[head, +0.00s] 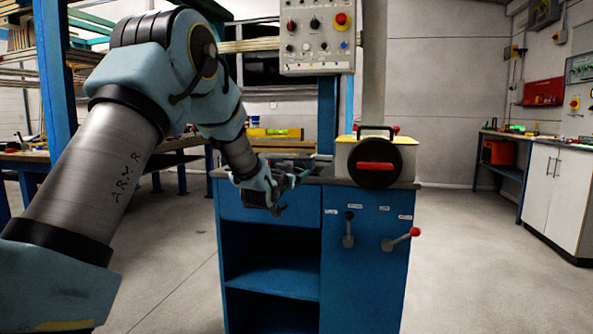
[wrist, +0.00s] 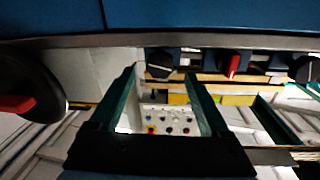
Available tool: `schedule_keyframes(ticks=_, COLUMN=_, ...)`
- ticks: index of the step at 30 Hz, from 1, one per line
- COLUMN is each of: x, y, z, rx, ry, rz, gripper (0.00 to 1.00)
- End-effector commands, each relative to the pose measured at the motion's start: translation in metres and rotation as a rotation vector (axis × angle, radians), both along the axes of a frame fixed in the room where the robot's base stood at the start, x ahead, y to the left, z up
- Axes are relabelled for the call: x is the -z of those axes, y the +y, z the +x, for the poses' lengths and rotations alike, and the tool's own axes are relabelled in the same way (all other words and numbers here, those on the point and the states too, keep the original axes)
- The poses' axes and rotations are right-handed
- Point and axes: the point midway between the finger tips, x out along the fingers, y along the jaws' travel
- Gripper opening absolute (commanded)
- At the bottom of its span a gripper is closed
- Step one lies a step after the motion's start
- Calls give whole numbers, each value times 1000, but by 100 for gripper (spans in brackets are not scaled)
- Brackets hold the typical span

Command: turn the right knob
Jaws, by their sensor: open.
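In the wrist view, which looks upside down, a row of knobs shows beyond the fingers: a black knob (wrist: 160,62), a knob with a red pointer (wrist: 232,66) and another dark knob (wrist: 306,69) at the right edge. I cannot tell for sure which is the right knob. My gripper (wrist: 163,82) is open, its two green fingers apart with nothing between them. The black knob appears just past the fingertips, with no contact visible. In the head view, my gripper (head: 276,190) is at the left part of the blue cabinet's top edge, and my arm hides the knobs.
The blue cabinet (head: 365,275) has two levers (head: 348,230) (head: 401,239) on its front. A box with a black disc and red handle (head: 375,166) stands on its right top. A control panel (head: 317,40) hangs above. Floor to the right is clear.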

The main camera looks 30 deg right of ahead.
Motion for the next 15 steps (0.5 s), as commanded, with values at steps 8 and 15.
schedule_keyframes(ticks=8, x=0, y=-20, z=19, rx=-1, ry=0, rz=0, gripper=80)
schedule_keyframes(ticks=15, x=0, y=-22, z=20, rx=-1, ry=0, rz=0, gripper=80)
